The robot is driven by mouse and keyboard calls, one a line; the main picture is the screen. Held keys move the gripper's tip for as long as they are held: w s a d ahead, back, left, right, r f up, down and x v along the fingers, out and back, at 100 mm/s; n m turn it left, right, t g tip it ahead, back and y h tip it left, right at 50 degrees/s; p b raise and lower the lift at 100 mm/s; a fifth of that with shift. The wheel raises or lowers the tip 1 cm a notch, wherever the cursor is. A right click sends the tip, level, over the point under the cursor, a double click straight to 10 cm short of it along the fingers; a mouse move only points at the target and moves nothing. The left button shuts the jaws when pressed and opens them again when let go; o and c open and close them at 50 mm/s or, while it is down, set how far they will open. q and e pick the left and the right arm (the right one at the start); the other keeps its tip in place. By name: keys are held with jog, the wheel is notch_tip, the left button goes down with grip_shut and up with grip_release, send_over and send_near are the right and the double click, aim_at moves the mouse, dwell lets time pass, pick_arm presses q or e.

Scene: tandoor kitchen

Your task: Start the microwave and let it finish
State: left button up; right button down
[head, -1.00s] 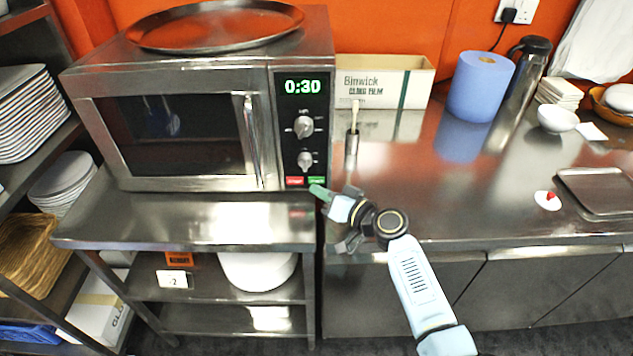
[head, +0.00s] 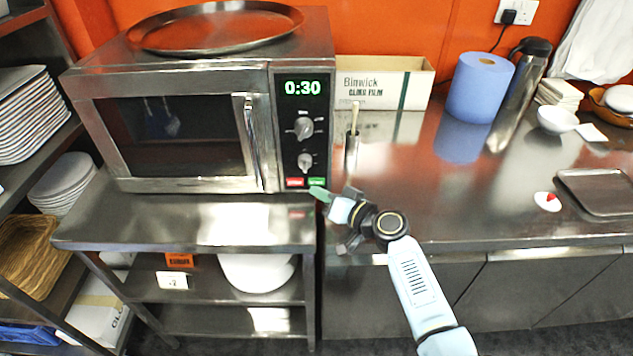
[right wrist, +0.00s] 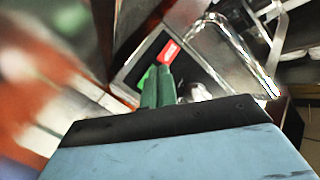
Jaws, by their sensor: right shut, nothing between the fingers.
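The steel microwave (head: 180,140) stands on a steel stand with its door shut. Its display (head: 302,88) reads 0:30 in green. Below it are two knobs, a red button (head: 295,182) and a green button (head: 316,181). My right gripper (head: 318,192) is shut and empty, its green fingertips at the lower edge of the green button; I cannot tell if they touch it. In the right wrist view the green fingers (right wrist: 158,88) point at the panel, by the red button (right wrist: 169,51), and partly cover the green button (right wrist: 147,78). My left gripper is not in view.
A round steel tray (head: 215,27) lies on the microwave. On the counter to the right are a cling film box (head: 385,85), a blue paper roll (head: 480,87), a flask (head: 518,95) and a small tray (head: 598,190). A short brush-like tool (head: 352,145) stands just behind my right gripper.

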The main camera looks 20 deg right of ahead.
jog(key=shift+w, duration=0.1)
dwell(0.7)
jog(key=shift+w+d+b, duration=0.1)
jog(key=shift+w+b, duration=0.25)
jog(key=shift+b, duration=0.1)
